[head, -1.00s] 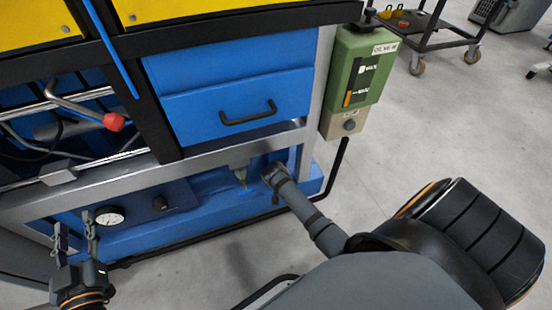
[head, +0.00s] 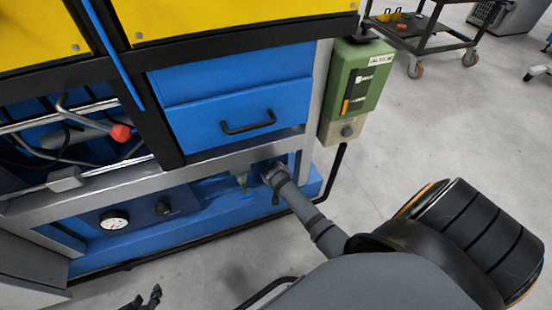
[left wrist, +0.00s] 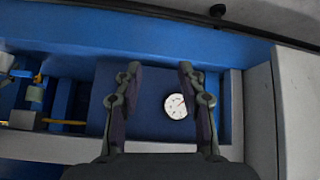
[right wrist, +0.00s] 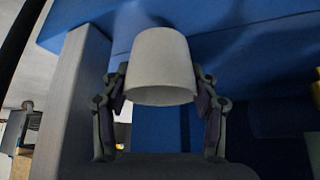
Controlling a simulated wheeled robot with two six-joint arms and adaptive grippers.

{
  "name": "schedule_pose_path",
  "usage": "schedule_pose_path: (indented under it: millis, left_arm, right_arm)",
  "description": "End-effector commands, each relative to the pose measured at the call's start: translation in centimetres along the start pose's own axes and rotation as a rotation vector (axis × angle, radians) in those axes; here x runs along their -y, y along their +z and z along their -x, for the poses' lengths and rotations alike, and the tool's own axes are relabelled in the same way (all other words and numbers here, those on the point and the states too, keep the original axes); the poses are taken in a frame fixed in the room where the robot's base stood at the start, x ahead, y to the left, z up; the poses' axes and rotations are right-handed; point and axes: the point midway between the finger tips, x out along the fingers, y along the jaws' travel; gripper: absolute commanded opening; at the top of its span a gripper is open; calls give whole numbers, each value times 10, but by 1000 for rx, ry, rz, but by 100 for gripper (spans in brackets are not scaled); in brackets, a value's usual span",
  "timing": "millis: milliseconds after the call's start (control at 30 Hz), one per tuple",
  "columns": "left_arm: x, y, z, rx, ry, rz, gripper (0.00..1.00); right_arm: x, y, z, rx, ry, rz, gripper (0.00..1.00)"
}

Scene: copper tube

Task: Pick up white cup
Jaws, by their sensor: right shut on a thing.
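The white cup (right wrist: 160,68) shows in the right wrist view between the two fingers of my right gripper (right wrist: 161,88), which is shut on it. The cup's wide rim faces the wrist, and blue machine surface is behind it. In the head view my right gripper (head: 272,174) reaches into the low blue recess; I cannot make out the cup there. My left gripper (head: 148,298) shows only partly at the bottom edge of the head view. In the left wrist view its fingers (left wrist: 158,72) are apart with nothing between them.
A blue drawer (head: 235,115) and a grey frame bar (head: 210,158) are above the recess. A gauge (head: 114,220) is on the lower blue panel. A green box (head: 357,85) hangs on the right post. Open floor (head: 440,130) lies to the right.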

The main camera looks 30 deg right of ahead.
Motion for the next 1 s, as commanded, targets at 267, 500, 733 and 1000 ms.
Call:
schedule_pose_path:
  millis: [267, 500, 733, 1000]
  left_arm:
    - [-5, 54, 19, 260, 14, 12, 40]
    - [0, 46, 34, 358, -8, -5, 40]
    - [6, 34, 58, 470, -40, -19, 40]
    - [12, 28, 76, 555, -69, -24, 40]
  right_arm:
    - [0, -17, 26, -2, -1, 0, 29]
    - [-15, 11, 51, 5, 2, 1, 29]
    - [-44, 68, 89, 8, 3, 0, 29]
    - [-69, 120, 119, 4, 2, -1, 29]
